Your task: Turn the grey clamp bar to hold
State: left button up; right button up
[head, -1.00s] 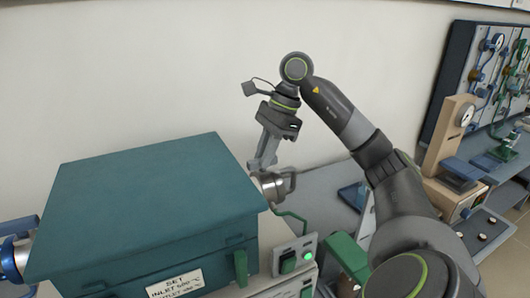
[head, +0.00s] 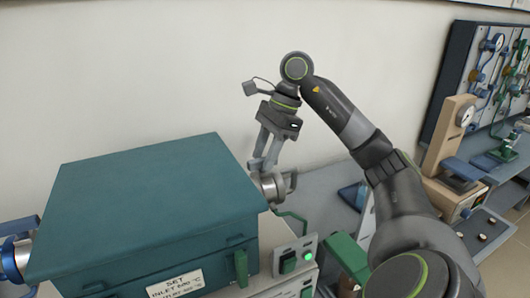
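A teal furnace (head: 150,205) stands on a bench at the lower left. On its right side is a round metal end fitting (head: 266,188). A grey clamp bar (head: 291,183) shows at the fitting's outer end. My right gripper (head: 264,167) points down just above the fitting, with its two fingers apart and nothing visible between them. Its fingertips are close to the top of the fitting; whether they touch it I cannot tell. My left gripper is out of view.
A blue fitting (head: 14,258) is at the furnace's left end. A control box with a lit green lamp (head: 308,256) stands in front. A green hose (head: 294,217) runs below the clamp bar. A gauge stand (head: 450,135) is at right.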

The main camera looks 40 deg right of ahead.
jog(key=p+v, duration=1.2)
jog(key=v, duration=0.5)
